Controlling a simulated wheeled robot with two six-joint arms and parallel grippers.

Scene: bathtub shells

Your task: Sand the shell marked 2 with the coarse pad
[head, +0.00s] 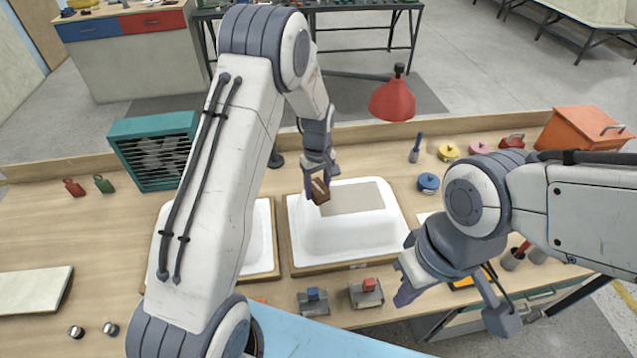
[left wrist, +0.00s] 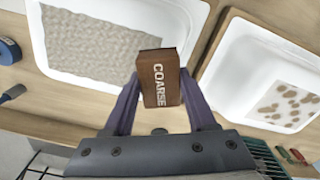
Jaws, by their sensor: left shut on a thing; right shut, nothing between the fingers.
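My left gripper (head: 318,180) is shut on the brown coarse pad (head: 320,191); the word COARSE reads on the pad (left wrist: 160,78) in the left wrist view. The pad is at the upper left part of a white shell (head: 345,238) with a rough grey-beige patch (head: 352,197). I cannot tell whether it touches the shell. The patched shell fills the left of the wrist view (left wrist: 165,20). A second white shell (head: 260,245), partly behind my left arm, shows brown spots in the wrist view (left wrist: 285,105). I can read no shell number. My right gripper (head: 402,285) is shut and empty, right of the front edge.
A red lamp (head: 392,100) stands behind the patched shell. A teal fan box (head: 155,150) is at the back left, an orange box (head: 583,130) at the back right. Several tins, including a blue one (head: 428,183), stand right. Small blue (head: 313,294) and red (head: 369,285) blocks sit on front stands.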

